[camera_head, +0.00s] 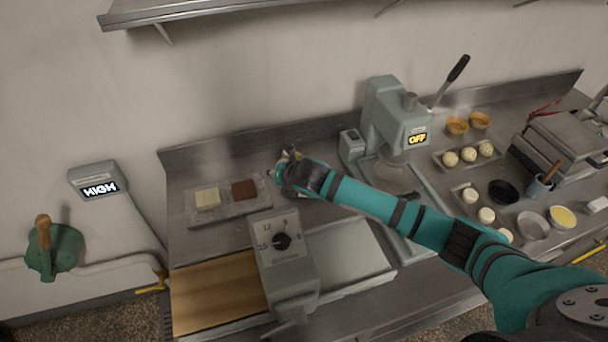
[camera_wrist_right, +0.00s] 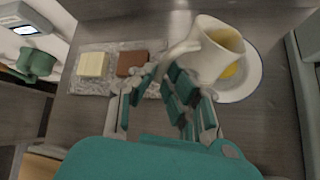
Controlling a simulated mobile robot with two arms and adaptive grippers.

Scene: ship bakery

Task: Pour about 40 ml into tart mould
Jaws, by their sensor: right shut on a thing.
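My right gripper (camera_wrist_right: 168,78) is shut on the handle of a white jug (camera_wrist_right: 207,62). Yellow shows inside the jug's mouth, and I cannot tell how far it is tilted. The jug is over or on a white dish with a blue rim (camera_wrist_right: 254,82); a yellow patch shows there beside the jug. In the head view my right gripper (camera_head: 287,172) is at the back of the counter and hides most of the jug and dish. No tart mould is clear near the gripper. A round metal tin (camera_head: 533,225) and a dark round tin (camera_head: 503,193) stand at the right.
A marbled slab (camera_head: 228,210) with a cream block and a brown block lies left of the gripper. A grey press (camera_head: 382,115) marked OFF stands to its right. A dial machine (camera_head: 280,262) is in front. A yellow-filled bowl (camera_head: 562,218) and dough-ball trays are at right.

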